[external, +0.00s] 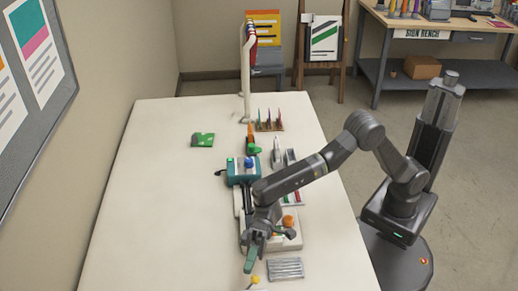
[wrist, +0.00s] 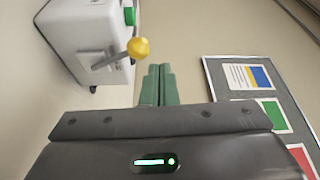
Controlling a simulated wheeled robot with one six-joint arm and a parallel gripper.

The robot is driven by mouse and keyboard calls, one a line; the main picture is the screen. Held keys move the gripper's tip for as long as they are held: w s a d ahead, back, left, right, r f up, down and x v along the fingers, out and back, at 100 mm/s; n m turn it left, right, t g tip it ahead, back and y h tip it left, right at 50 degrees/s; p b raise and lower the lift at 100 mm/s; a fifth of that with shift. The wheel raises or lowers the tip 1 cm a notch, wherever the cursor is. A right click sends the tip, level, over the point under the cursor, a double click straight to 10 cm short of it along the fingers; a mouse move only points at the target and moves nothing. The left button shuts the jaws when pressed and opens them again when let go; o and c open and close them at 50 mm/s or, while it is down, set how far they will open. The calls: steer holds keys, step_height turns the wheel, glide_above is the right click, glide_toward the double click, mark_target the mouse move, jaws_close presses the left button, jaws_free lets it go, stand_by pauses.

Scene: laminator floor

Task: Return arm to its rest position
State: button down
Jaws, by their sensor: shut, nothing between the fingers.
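My gripper (external: 251,259) hangs over the near part of the white table (external: 150,215) in the external view, with my arm reaching in from the right. Its green fingers are shut together with nothing between them. The closed fingers (wrist: 157,86) also show in the wrist view, pointing toward the wall. A lever with a yellow knob (wrist: 138,47) sticks out from a white machine (wrist: 85,35) at the upper left of the wrist view, apart from the fingers. A yellow knob (external: 255,280) also shows at the bottom edge of the external view, close below the fingertips.
A teal machine with a blue knob (external: 242,171) stands beside my forearm. An orange knob (external: 289,221) and a grey ribbed tray (external: 286,268) lie right of my gripper. The table's left side is clear.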

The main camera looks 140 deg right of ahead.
step_height(320, 180, up, 8)
steer(key=shift+p, duration=0.3)
step_height(320, 180, down, 10)
steer(key=p, duration=0.1)
steer(key=shift+r, duration=0.15)
stand_by(0.4)
steer(key=shift+w+d, duration=0.1)
steer(key=shift+f+b, duration=0.4)
steer(key=shift+b, duration=0.5)
